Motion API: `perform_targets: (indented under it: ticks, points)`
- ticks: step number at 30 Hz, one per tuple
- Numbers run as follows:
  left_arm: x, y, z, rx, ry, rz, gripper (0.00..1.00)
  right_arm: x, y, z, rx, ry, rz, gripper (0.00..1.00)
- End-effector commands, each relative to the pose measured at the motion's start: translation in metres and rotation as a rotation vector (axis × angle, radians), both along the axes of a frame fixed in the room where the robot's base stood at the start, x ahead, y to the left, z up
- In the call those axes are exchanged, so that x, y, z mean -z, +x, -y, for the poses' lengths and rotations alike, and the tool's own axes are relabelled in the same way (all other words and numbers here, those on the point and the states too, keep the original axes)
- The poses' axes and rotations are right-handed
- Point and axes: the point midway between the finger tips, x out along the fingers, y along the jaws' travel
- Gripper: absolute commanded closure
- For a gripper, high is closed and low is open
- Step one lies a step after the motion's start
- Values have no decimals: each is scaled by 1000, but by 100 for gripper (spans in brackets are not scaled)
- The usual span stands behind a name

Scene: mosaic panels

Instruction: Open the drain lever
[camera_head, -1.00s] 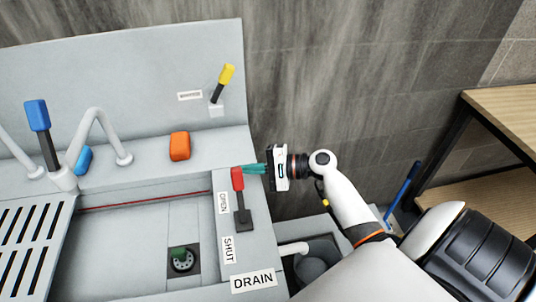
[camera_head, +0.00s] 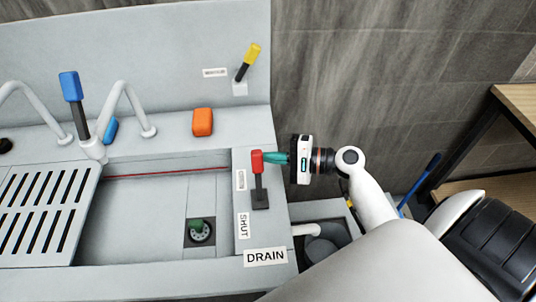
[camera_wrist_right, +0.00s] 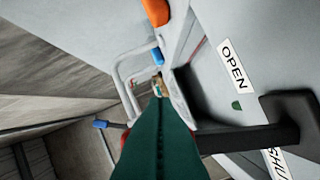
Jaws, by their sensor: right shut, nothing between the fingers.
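The drain lever has a red handle (camera_head: 257,163) on a dark stem that rises from a black base (camera_head: 260,199) at the sink's right edge. The handle leans toward the back, beside the OPEN label (camera_head: 241,180). My right gripper (camera_head: 271,158) is shut, its green fingers pointing left, with the tips at the handle's right side. In the right wrist view the shut fingers (camera_wrist_right: 158,130) cover most of the red handle, and the dark stem (camera_wrist_right: 248,138) runs right to the base. I cannot tell whether they touch. My left gripper is not in view.
A SHUT label (camera_head: 243,225) and a DRAIN label (camera_head: 265,257) lie near the lever. The basin's drain (camera_head: 200,231) has a green piece in it. A yellow lever (camera_head: 253,52), an orange block (camera_head: 203,122) and a blue lever (camera_head: 71,86) stand behind. A wooden shelf (camera_head: 518,100) is at right.

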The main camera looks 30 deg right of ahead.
Motion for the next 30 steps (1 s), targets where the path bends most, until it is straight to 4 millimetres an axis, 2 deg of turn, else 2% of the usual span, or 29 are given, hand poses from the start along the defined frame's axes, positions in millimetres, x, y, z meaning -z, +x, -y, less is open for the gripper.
perform_targets:
  ticks: [11,14,24,30]
  points:
    - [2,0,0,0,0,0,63,1,-3,3,-1,0,-1,100]
    - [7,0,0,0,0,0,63,1,-11,11,-1,-2,1,100]
    - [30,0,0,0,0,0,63,-7,-60,62,1,-3,-2,100]
    - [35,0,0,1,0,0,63,-13,-78,81,-1,-1,0,100]
